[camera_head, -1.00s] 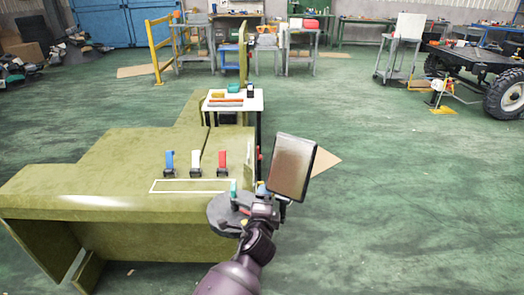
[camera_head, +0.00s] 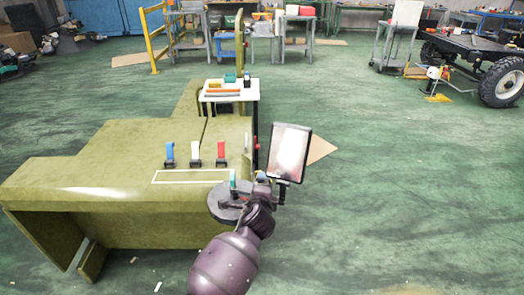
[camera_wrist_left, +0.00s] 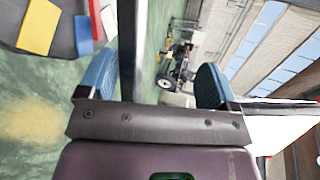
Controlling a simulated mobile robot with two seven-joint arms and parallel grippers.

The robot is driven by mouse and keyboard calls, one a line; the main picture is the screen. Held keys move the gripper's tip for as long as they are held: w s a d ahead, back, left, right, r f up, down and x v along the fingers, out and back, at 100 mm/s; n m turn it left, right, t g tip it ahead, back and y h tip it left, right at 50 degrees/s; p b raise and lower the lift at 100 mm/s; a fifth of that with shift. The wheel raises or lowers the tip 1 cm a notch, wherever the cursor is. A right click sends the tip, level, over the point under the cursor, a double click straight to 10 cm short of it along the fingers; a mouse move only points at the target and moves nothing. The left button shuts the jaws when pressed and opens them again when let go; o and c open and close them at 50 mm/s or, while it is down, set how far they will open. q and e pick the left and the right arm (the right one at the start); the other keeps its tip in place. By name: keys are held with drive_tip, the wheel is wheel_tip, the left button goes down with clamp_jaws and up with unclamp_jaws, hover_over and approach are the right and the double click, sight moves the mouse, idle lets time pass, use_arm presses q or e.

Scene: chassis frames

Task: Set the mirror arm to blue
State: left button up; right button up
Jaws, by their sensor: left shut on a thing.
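The mirror (camera_head: 289,152) is a dark-framed rectangle with a pale reflecting face, just right of the green chassis body (camera_head: 110,190). My left gripper (camera_head: 262,180) is beside the mirror's lower left corner in the head view. In the left wrist view my left gripper (camera_wrist_left: 152,80) has two blue fingers on either side of a dark rod (camera_wrist_left: 130,45), which looks like the mirror arm. Yellow (camera_wrist_left: 38,27), red and blue (camera_wrist_left: 84,35) patches show at that view's upper left. I cannot tell which colour the mirror arm points to. My right gripper is not in view.
Blue (camera_head: 169,152), white (camera_head: 195,152) and red (camera_head: 221,152) upright pieces stand on the chassis, behind a white outlined rectangle (camera_head: 192,183). A small white table (camera_head: 250,92) with items is behind. Green floor (camera_head: 400,200) at right is open.

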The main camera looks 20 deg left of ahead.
use_arm(q)
drive_tip(key=shift+s+d+r, duration=0.4)
drive_tip(key=shift+s+r, duration=0.25)
drive_tip(key=shift+r, duration=0.1)
drive_tip(key=shift+c, duration=1)
drive_tip(key=shift+s+d+p, duration=0.35)
drive_tip(key=shift+s+p, duration=0.1)
drive_tip(key=shift+s, duration=0.25)
drive_tip(key=shift+c, duration=0.9)
drive_tip(key=s+d+f+p, duration=0.1)
drive_tip(key=s+d+p, duration=0.1)
drive_tip(key=s, duration=0.7)
drive_tip(key=shift+d, duration=0.55)
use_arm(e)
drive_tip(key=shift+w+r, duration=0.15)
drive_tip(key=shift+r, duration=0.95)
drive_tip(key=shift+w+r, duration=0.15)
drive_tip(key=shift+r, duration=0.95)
